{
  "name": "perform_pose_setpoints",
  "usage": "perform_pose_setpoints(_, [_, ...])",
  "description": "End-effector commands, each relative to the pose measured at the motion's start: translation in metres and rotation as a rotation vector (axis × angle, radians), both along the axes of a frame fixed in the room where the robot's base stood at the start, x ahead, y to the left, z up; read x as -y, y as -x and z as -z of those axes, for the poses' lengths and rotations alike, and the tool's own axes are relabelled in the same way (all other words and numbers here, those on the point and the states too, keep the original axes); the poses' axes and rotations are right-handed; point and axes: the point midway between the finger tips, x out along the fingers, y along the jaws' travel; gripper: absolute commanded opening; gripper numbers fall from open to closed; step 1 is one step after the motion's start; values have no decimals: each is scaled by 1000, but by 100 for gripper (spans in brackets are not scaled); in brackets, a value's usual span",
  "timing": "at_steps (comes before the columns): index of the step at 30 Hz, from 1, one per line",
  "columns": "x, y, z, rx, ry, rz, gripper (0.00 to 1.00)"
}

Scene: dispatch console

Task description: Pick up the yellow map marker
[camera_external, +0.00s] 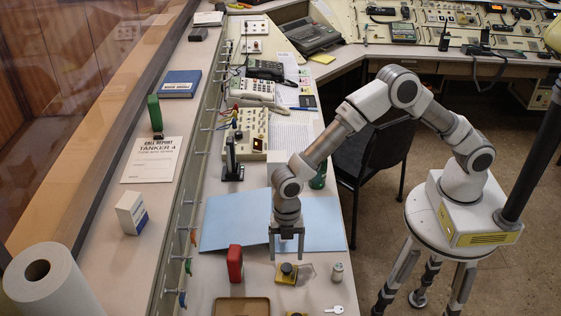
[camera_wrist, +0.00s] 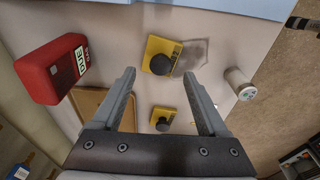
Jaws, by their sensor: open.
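A yellow square marker with a black knob (camera_external: 288,273) lies on the desk just in front of the blue folder. It also shows in the wrist view (camera_wrist: 153,64), between and just beyond my fingertips. A second, similar yellow marker with a black knob (camera_wrist: 155,113) lies nearer, between the fingers in that view; it is partly cut off at the bottom edge of the external view (camera_external: 297,314). My gripper (camera_external: 286,257) is open and empty, pointing down above the desk by the farther marker. Its two fingers also show in the wrist view (camera_wrist: 159,74). I see no contact with either marker.
A red box (camera_external: 235,263) stands left of the markers, with a tan tray (camera_external: 240,298) in front of it. A clear piece (camera_wrist: 194,56) lies right beside the farther marker. A white spool (camera_external: 337,272) and a key (camera_external: 334,309) are to the right. A blue folder (camera_external: 225,222) lies behind.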

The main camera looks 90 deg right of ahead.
Motion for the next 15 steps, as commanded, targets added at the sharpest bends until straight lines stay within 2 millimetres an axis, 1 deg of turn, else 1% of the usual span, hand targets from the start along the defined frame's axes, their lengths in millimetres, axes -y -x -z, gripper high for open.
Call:
perform_pose_setpoints(1, [-1,1,9,-3,1,-1,77])
perform_pose_setpoints(7, [-6,2,38,-3,1,-1,77])
perform_pose_setpoints(9, [-7,1,43,-1,0,0,77])
perform_pose_setpoints(15, [-7,1,43,0,0,0,77])
